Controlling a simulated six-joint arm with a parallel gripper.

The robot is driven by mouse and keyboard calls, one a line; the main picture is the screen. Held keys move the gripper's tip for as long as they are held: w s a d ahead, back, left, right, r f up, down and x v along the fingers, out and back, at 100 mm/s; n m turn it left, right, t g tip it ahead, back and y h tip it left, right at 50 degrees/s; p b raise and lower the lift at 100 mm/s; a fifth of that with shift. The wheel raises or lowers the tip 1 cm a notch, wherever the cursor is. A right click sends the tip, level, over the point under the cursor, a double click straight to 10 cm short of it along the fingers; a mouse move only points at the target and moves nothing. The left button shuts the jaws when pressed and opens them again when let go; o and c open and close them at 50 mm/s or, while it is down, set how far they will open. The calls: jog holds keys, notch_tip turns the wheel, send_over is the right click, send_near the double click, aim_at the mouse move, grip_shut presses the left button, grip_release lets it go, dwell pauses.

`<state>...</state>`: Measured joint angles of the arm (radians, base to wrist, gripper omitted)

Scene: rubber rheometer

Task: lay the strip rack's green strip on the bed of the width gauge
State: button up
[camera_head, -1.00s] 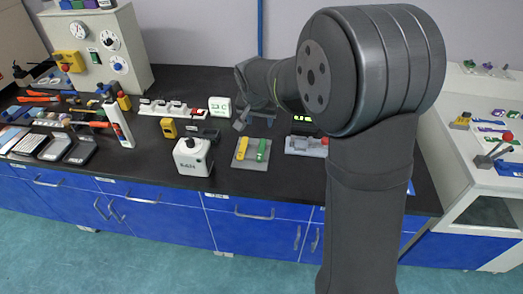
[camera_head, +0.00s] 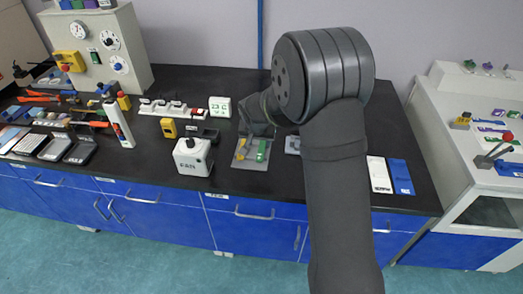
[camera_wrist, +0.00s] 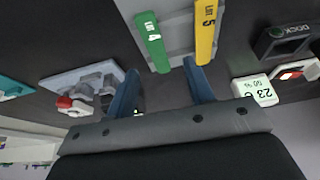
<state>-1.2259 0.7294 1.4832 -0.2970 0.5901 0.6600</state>
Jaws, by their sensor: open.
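The green strip (camera_head: 262,150) lies beside a yellow strip on the grey strip rack (camera_head: 250,164). In the wrist view the green strip (camera_wrist: 152,42) and the yellow strip (camera_wrist: 206,32) lie just beyond my fingertips. My gripper (camera_wrist: 160,76) is open and empty, its two blue fingers apart and not touching either strip. In the head view it is over the rack's far side, largely hidden by the arm. A grey device with a red knob (camera_wrist: 80,88), apparently the width gauge, stands beside the rack; in the head view my arm hides most of it (camera_head: 292,145).
A white box (camera_head: 192,157) stands left of the rack, with a yellow device (camera_head: 168,128) behind it. A display reading 23 C (camera_head: 219,107) stands behind. White and blue cards (camera_head: 379,175) lie to the right. The bench behind the cards is clear.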

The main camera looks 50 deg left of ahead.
aim_at(261, 149)
jog(key=shift+x, duration=2.55)
jog(key=shift+w+d, duration=0.15)
jog(key=shift+d, duration=0.05)
grip_shut()
jog(key=shift+r, duration=0.1)
jog(key=shift+r, duration=0.5)
notch_tip(261, 149, up, 3)
jog(key=w+d+r, duration=0.6)
jog(key=d, duration=0.3)
jog(key=w+a+f, duration=0.2)
jog(key=w+a, duration=0.1)
jog(key=w, duration=0.5)
jog(key=shift+a+f, duration=0.25)
jog(key=shift+f, duration=0.05)
